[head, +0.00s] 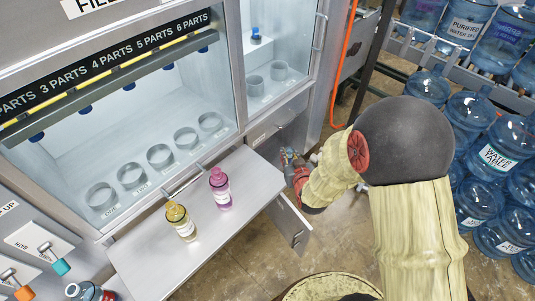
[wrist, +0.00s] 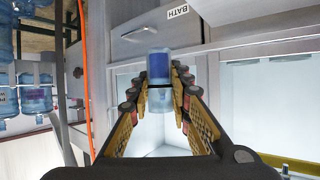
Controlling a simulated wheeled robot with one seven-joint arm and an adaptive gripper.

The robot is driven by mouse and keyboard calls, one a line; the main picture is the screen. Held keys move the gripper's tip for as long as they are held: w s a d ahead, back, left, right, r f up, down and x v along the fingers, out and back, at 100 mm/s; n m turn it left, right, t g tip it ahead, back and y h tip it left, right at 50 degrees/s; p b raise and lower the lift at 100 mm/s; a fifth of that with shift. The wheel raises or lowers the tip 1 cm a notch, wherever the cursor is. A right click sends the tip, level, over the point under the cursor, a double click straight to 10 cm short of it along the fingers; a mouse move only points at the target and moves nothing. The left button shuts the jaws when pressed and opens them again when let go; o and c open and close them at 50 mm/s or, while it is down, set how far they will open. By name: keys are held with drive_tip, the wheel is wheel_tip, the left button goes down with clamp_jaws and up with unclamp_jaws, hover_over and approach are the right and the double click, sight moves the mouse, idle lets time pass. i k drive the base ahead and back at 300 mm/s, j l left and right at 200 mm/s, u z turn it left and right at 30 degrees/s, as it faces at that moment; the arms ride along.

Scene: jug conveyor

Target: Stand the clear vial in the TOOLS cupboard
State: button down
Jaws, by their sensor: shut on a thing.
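My gripper (wrist: 159,98) is shut on the clear vial (wrist: 158,84), which shows a blue part between the fingers in the wrist view. In the head view my gripper (head: 294,168) is low at the right end of the counter, by an open cupboard below the cabinet front. The cupboard's open door (head: 290,222) stands out into the room. In the wrist view a pale, lit interior lies beyond the vial. No TOOLS label can be read in either view, so I cannot confirm which cupboard this is.
A yellow vial (head: 181,222) and a pink vial (head: 220,189) stand on the pull-out counter (head: 215,245). A drawer marked BATH (wrist: 150,32) appears upside down in the wrist view. An orange hose (head: 344,60) hangs nearby. Large water jugs (head: 497,155) crowd the right side.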

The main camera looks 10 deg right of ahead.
sight(275, 164)
drive_tip(key=i+l, duration=0.15)
drive_tip(key=l, duration=0.2)
drive_tip(key=i+l, duration=0.2)
drive_tip(key=l, duration=0.15)
drive_tip(key=i+l, duration=0.15)
drive_tip(key=l, duration=0.2)
drive_tip(key=i+l, duration=0.2)
drive_tip(key=l, duration=0.15)
drive_tip(key=i+l, duration=0.15)
drive_tip(key=l, duration=0.2)
drive_tip(key=i+l, duration=0.2)
drive_tip(key=l, duration=0.15)
drive_tip(key=i+l+u, duration=0.15)
drive_tip(key=l+u, duration=0.45)
drive_tip(key=u, duration=0.2)
drive_tip(key=i+l+u, duration=0.1)
drive_tip(key=l+u, duration=0.3)
